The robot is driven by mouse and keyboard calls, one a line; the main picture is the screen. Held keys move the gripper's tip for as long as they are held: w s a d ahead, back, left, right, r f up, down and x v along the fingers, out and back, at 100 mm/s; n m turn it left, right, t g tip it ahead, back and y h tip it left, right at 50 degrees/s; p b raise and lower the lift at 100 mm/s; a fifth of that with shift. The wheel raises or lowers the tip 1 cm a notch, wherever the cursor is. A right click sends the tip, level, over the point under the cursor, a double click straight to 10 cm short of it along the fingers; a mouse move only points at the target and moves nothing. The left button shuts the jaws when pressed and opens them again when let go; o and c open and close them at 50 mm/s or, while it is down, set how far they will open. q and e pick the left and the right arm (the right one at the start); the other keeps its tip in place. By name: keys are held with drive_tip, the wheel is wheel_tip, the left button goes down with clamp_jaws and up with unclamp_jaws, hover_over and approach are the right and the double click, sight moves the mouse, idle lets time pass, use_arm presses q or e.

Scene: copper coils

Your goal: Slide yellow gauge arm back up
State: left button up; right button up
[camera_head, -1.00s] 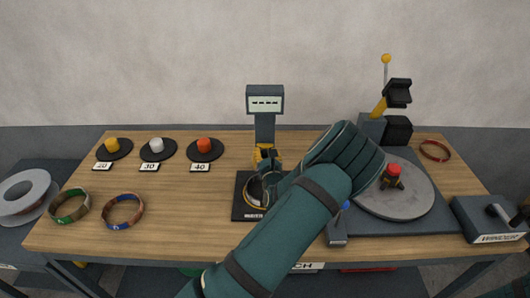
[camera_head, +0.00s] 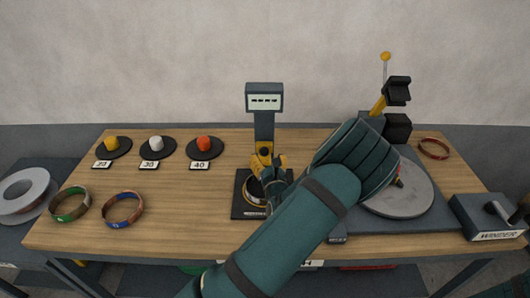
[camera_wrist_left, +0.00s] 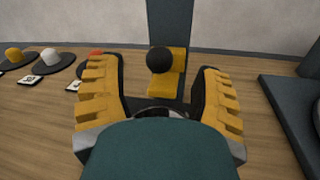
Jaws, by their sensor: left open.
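The gauge is a dark column with a display (camera_head: 264,99) on a black base (camera_head: 240,207). Its yellow arm (camera_head: 264,153) sits on the column below the display, just beyond my left gripper in the head view. In the left wrist view the yellow arm (camera_wrist_left: 179,75) and a black ball knob (camera_wrist_left: 159,60) show between the fingers. My left gripper (camera_wrist_left: 160,95) is open, its two yellow-padded fingers apart on either side of the knob. Whether they touch it cannot be told. A coil ring (camera_head: 252,190) lies on the gauge base, partly hidden by the gripper. My right gripper is out of view.
Labelled discs with yellow, white and red knobs (camera_head: 204,145) stand at the back left. Two coil rings (camera_head: 123,210) lie front left. A winder (camera_head: 487,218), a round grey plate (camera_head: 412,200) and a lever stand (camera_head: 397,128) are on the right.

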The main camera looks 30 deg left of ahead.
use_arm(q)
drive_tip(key=v, duration=0.7)
drive_tip(key=shift+s+d, duration=0.1)
drive_tip(key=shift+s, duration=0.05)
idle(0.3)
